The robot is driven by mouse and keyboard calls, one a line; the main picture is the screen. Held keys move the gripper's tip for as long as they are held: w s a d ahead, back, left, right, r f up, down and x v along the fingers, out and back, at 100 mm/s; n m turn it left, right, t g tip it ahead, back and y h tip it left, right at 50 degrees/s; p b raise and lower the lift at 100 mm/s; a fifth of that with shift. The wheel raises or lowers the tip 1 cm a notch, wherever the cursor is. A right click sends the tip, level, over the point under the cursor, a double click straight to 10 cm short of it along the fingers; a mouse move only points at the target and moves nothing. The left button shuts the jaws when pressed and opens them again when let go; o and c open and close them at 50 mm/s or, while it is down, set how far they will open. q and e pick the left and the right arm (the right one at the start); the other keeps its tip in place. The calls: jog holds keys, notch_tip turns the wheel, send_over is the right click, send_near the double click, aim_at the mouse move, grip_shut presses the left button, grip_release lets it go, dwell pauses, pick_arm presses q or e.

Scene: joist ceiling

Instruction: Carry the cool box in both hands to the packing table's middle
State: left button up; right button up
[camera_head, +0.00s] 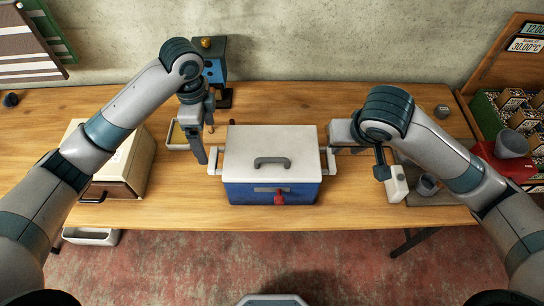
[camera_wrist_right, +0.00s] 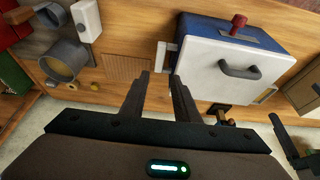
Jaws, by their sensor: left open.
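The cool box (camera_head: 240,189) stands upright on the wooden packing table (camera_head: 180,211), near its middle. It has a blue body, white lid, grey lid handle, red tap and a pale handle on each side. My left gripper (camera_head: 203,155) is open and points down just beside the left side handle (camera_head: 214,162). My right gripper (camera_head: 338,150) is at the right side handle (camera_head: 331,161). In the right wrist view its two fingers (camera_wrist_right: 159,76) are apart and empty, with their tips close to that handle (camera_wrist_right: 166,56); I cannot tell whether they touch.
A cardboard-coloured box (camera_head: 118,166) is at the left, with a small tray (camera_head: 177,137) beside it. A blue device (camera_head: 214,62) stands behind. A white hand-held device (camera_head: 396,184) and a grey mug (camera_head: 428,184) lie right. The front table strip is clear.

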jog(key=w, duration=0.1)
pick_arm(q)
notch_tip(320, 180, down, 2)
jog(key=shift+w+f, duration=0.15)
jog(key=shift+f, duration=0.05)
notch_tip(320, 180, down, 2)
jog(key=shift+w, duration=0.1)
jog(key=shift+f, duration=0.55)
pick_arm(e)
send_near(331, 159)
pick_arm(q)
notch_tip(331, 159, down, 12)
jog(key=shift+r, duration=0.15)
pick_arm(e)
jog(key=x, duration=1)
jog(key=shift+w, duration=0.15)
